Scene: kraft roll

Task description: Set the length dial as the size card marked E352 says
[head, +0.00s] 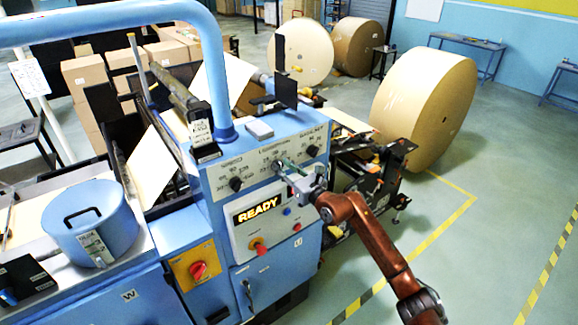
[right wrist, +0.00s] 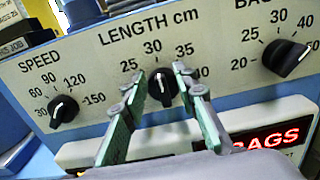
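The length dial (right wrist: 163,87) is a black knob with a white pointer mark under "LENGTH cm" in the right wrist view. Its pointer is up, near 30; the scale reads 25, 30, 35 and 40. It also shows in the head view (head: 277,166), partly behind the fingers. My right gripper (right wrist: 160,77) is open, its two green-padded fingers on either side of the dial; contact cannot be told. It also shows in the head view (head: 285,165). A small white card (head: 200,132) stands on the machine; its writing is too small to read, and no E352 is legible. My left gripper is not in view.
The speed dial (right wrist: 63,109) is left of the length dial and the bags dial (right wrist: 287,58) right. A blue drum (head: 92,225) stands left; a large kraft roll (head: 424,108) stands behind right.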

